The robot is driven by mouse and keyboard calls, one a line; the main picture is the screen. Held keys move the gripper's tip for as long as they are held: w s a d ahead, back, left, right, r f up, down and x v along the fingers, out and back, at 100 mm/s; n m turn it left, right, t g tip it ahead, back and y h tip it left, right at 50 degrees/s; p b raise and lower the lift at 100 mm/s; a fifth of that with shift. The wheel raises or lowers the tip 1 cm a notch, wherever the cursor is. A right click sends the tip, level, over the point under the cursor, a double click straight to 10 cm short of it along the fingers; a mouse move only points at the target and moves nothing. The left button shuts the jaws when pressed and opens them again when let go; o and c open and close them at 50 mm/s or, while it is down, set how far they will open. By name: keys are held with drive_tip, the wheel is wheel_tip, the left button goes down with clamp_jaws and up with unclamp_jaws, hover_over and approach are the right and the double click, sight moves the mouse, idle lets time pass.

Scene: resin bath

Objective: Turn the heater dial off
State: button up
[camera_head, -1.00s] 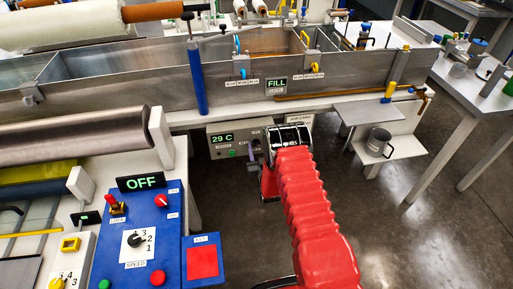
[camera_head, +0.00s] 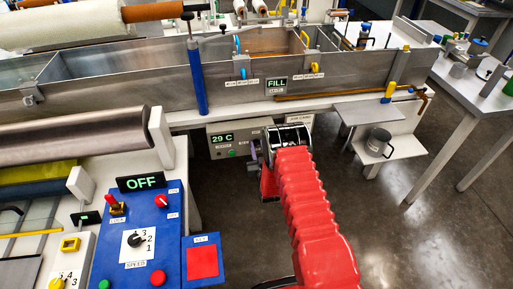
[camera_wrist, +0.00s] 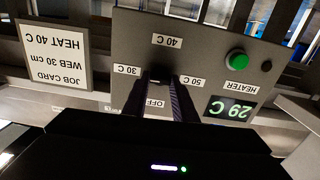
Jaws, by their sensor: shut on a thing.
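The grey heater panel (camera_head: 223,152) is under the long steel bath; its display (camera_head: 223,138) reads 29 C. In the wrist view the panel (camera_wrist: 135,45) appears upside down, with labels OFF, 30 C, 40 C and 50 C around the dial and a green button (camera_wrist: 237,61) beside them. My gripper (camera_wrist: 162,88) is in the middle of these labels, its two dark fingers shut on the heater dial (camera_wrist: 163,76). The dial is mostly hidden between the fingers, so I cannot tell where it points. In the head view my red arm and wrist hide the dial.
A job card (camera_wrist: 54,54) reading HEAT 40 C is beside the panel in the wrist view. A blue control box (camera_head: 150,215) with an OFF display (camera_head: 141,182) is at the lower left. A shelf with a metal mug (camera_head: 379,143) is on the right.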

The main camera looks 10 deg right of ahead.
drive_tip(key=shift+a+n, duration=0.1)
drive_tip(key=shift+n, duration=0.3)
drive_tip(key=n, duration=0.7)
drive_tip(key=shift+a+f+n, duration=0.1)
drive_tip(key=shift+a+n, duration=0.05)
drive_tip(key=shift+n, duration=0.25)
drive_tip(key=n, duration=0.9)
drive_tip(key=shift+a+f, duration=0.2)
drive_tip(key=shift+s, duration=0.1)
drive_tip(key=o, duration=0.7)
drive_tip(key=shift+f, duration=0.1)
drive_tip(key=shift+c, duration=0.2)
drive_tip(key=o, duration=0.4)
drive_tip(key=shift+d, duration=0.15)
